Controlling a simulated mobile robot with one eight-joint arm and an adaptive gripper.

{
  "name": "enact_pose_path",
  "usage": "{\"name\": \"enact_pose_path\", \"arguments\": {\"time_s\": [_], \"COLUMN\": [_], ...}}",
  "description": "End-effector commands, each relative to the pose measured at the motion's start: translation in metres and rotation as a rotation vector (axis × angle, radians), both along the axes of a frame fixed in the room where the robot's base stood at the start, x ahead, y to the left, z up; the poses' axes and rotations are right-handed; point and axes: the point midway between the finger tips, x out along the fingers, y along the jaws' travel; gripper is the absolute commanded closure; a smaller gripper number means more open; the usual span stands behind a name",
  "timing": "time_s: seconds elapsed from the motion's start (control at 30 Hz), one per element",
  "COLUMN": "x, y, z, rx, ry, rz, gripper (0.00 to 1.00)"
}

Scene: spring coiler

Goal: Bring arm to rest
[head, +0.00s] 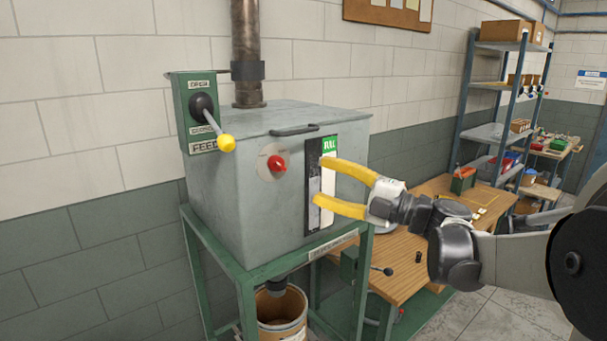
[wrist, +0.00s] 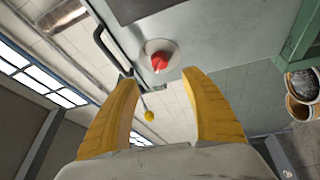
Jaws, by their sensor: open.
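My gripper (head: 318,182) has two yellow fingers spread apart with nothing between them. In the head view it is in front of the right part of the grey machine box (head: 235,200), near a dark panel with a green label (head: 328,145). I cannot tell the exact gap between the fingers and the box. My arm reaches in from the right edge. In the wrist view the open fingers (wrist: 163,95) point toward the machine, with its red knob (wrist: 160,62) beyond them.
A green feed lever box (head: 190,110) with a yellow-tipped lever stands at the box's left. A green stand (head: 245,290) carries the box, with a brown drum (head: 282,315) below. A wooden bench (head: 405,262) and a shelf rack (head: 500,85) stand to the right.

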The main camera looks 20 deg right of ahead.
Motion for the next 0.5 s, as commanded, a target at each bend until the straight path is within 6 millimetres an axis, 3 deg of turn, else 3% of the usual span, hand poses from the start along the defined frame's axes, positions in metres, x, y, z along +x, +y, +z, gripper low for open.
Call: {"name": "enact_pose_path", "arguments": {"time_s": [0.5], "x": [-0.008], "y": [-0.0063], "z": [-0.0013], "rx": [0.0], "ry": [0.0], "rz": [0.001], "gripper": [0.46]}}
